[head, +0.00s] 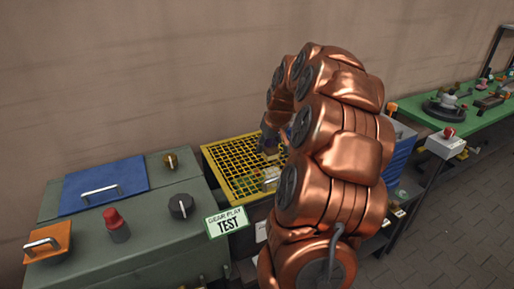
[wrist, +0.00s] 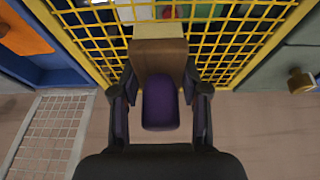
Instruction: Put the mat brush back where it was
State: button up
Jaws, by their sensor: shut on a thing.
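The mat brush (wrist: 160,105), a brown block with a purple rounded part, sits between the fingers of my gripper (wrist: 160,82) in the wrist view. My gripper is shut on it. A yellow mesh (wrist: 235,35) lies beyond the brush in that view, with its edge just past the brush. In the head view my gripper (head: 270,142) is small and partly hidden by my copper arm, over the yellow mesh (head: 225,165). I cannot tell whether the brush touches the mesh.
A grey-green test box (head: 150,245) stands at the left with a blue plate (head: 105,182), an orange plate (head: 48,243), a red button (head: 116,225) and a black knob (head: 181,206). A green bench (head: 415,108) with several parts stands at the right. My arm hides the middle.

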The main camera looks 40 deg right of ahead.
aim_at(255, 158)
jog(key=w, duration=0.2)
jog(key=w+a, duration=0.1)
jog(key=shift+w+a+f+p, duration=0.1)
jog(key=shift+w+f+p, duration=0.1)
jog(key=shift+w+p, duration=0.15)
jog(key=shift+f+p, duration=0.75)
jog(key=shift+f, duration=0.95)
jog(key=shift+f, duration=0.1)
jog(key=shift+f, duration=0.15)
jog(key=o, duration=1)
